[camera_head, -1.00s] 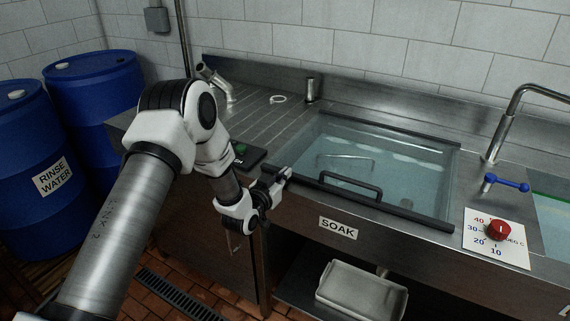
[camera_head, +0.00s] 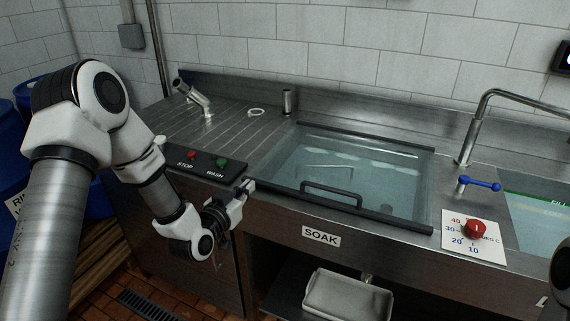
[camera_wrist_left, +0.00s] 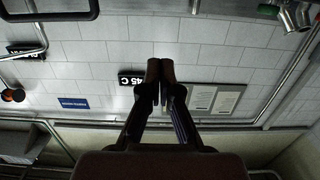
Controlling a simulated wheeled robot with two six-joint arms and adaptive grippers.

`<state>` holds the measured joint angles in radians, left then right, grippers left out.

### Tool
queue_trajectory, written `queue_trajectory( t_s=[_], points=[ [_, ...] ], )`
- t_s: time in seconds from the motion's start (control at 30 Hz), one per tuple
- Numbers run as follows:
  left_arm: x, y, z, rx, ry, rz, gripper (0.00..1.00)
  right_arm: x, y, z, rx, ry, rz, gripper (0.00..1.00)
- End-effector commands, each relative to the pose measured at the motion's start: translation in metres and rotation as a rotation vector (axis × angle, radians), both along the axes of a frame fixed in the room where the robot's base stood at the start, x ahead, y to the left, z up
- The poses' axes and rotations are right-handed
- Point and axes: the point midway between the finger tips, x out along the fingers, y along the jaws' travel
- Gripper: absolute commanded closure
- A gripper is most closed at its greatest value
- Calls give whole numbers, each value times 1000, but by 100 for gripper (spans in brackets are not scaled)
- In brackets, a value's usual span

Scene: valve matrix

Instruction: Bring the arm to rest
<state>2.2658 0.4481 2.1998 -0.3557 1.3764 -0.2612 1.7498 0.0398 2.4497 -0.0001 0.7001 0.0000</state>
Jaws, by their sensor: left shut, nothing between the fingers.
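My left arm comes in from the left of the head view. My left gripper (camera_head: 245,188) is in front of the counter's front edge, close to the left corner of the soak basin and right of the STOP/WASH panel (camera_head: 203,165). In the left wrist view the fingers (camera_wrist_left: 160,72) are together with nothing between them. I cannot tell from the head view whether the gripper touches the edge. My right gripper is not in view.
The soak basin's clear lid with a black handle (camera_head: 333,194) lies right of the gripper. A red dial (camera_head: 476,230), a blue-handled tap lever (camera_head: 480,184) and a tall faucet (camera_head: 468,140) stand farther right. Blue drums (camera_head: 98,200) stand behind my left arm.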

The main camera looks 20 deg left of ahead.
Motion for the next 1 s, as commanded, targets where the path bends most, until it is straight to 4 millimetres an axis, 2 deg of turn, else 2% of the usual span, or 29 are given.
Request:
queue_trajectory(
  t_s=[0.1,0.17,0.27,0.37,0.4,0.47,0.5,0.57,0.6,0.67,0.7,0.8,0.83,0.9,1.0],
  points=[
    [0,0,0,0,1,0,100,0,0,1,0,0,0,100],
    [-2,-1,-8,1,15,-2,100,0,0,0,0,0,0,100],
    [-10,-14,-45,24,87,-33,100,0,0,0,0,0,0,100],
    [-39,-42,-109,57,236,-89,100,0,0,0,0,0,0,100],
    [-56,-53,-138,68,321,-108,100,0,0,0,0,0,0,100],
    [-88,-67,-181,77,469,-132,100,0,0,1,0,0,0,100],
    [-113,-75,-207,80,571,-145,100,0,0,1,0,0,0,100],
    [-153,-84,-243,82,731,-153,100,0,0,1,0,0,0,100],
    [-184,-89,-264,82,843,-155,100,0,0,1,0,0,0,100],
    [-229,-93,-287,80,1009,-144,100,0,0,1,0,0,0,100],
    [-259,-94,-298,76,1115,-127,100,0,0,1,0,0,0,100],
    [-317,-89,-307,55,1337,-53,100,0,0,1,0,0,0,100],
    [-329,-86,-306,40,1389,-21,100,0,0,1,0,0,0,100],
    [-347,-83,-306,10,1470,33,100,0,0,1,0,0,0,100],
    [-353,-82,-306,-4,1498,52,100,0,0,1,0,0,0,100]
  ],
)
